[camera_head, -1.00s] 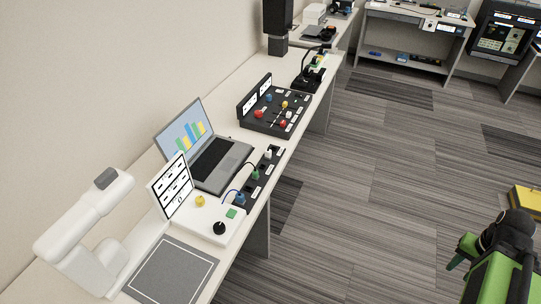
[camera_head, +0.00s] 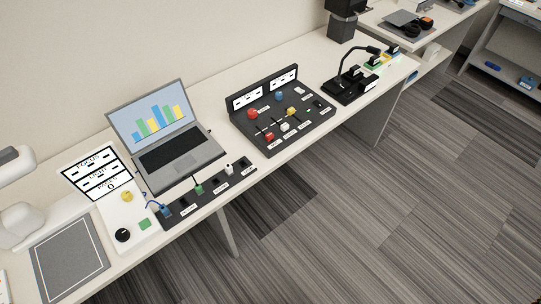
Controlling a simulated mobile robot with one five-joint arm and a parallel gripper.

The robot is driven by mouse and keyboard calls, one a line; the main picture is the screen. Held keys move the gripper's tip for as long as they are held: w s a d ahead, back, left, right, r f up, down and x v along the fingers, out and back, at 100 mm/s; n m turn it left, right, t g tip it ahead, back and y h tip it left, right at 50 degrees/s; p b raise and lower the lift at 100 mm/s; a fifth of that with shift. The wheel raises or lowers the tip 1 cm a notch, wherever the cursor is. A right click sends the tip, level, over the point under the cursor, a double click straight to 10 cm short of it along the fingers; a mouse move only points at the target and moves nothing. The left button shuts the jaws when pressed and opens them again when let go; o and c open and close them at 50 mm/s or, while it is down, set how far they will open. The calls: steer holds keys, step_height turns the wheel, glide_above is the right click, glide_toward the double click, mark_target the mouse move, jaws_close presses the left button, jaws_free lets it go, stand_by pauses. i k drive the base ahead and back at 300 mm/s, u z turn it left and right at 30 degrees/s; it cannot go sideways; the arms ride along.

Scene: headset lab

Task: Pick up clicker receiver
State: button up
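I cannot tell for sure which thing is the clicker receiver. A black port strip (camera_head: 210,193) with small white labels lies along the table's front edge, before the laptop. It bears a blue plug (camera_head: 166,210) with a cable, a green plug (camera_head: 199,190) with a cable, and a small white piece (camera_head: 228,169). My gripper is not in view.
An open laptop (camera_head: 184,157) stands behind the strip. A white panel (camera_head: 137,229) with yellow and black knobs is at left, beside a grey mat (camera_head: 68,262). A black control board (camera_head: 290,143) and a gooseneck microphone (camera_head: 355,72) stand further right. The floor (camera_head: 390,210) in front is clear.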

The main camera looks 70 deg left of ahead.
mark_target(228, 167)
steer(key=i, duration=0.95)
steer(key=u, duration=1.85)
steer(key=k, duration=0.2)
steer(key=u, duration=2.65)
steer(key=i, duration=1)
steer(key=u, duration=0.3)
